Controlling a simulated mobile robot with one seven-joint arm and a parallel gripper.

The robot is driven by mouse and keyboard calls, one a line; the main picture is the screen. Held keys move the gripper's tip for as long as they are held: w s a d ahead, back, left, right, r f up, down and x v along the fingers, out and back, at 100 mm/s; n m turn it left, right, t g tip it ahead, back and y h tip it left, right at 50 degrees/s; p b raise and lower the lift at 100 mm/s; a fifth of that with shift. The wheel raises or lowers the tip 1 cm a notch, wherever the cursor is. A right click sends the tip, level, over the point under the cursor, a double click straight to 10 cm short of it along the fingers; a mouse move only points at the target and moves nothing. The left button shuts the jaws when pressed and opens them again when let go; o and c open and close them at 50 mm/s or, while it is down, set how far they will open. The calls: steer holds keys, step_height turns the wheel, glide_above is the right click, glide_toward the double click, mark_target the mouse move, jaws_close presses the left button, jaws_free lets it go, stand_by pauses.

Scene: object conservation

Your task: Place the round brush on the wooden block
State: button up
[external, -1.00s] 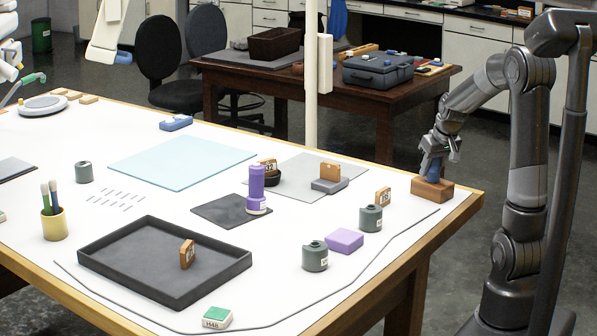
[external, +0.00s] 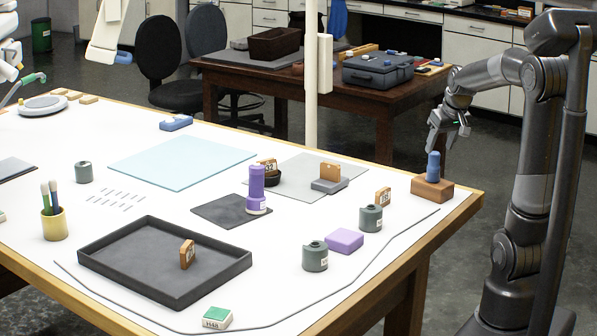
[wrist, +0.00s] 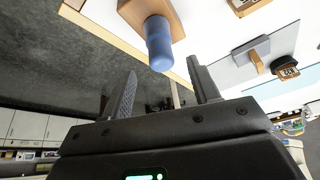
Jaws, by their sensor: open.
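The round brush (external: 433,166) is a small blue cylinder. It stands upright on top of the wooden block (external: 432,190), at the right corner of the white table. My gripper (external: 447,146) is open and empty, above and just beside the brush, apart from it. In the wrist view the two fingers (wrist: 164,90) are spread. The blue brush (wrist: 158,43) shows beyond them, with its base on the wooden block (wrist: 130,10).
A numbered wooden tag (external: 383,197), grey pots (external: 371,218) and a purple block (external: 344,241) stand left of the wooden block. A dark tray (external: 215,270) lies at the front. A brown table (external: 290,85) stands behind.

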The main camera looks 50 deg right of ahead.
steer(key=s+a+r+n+y, duration=0.1)
steer(key=s+a+r, duration=0.1)
steer(key=a, duration=0.6)
steer(key=s+a+r+n, duration=0.2)
steer(key=a, duration=0.6)
steer(key=s+a+f+n+t+y, duration=0.1)
steer(key=s+a+f+n, duration=0.1)
steer(key=s+a, duration=0.4)
steer(key=a+f, duration=0.1)
steer(key=a, duration=0.3)
steer(key=shift+s+f, duration=0.2)
steer(key=shift+s, duration=0.2)
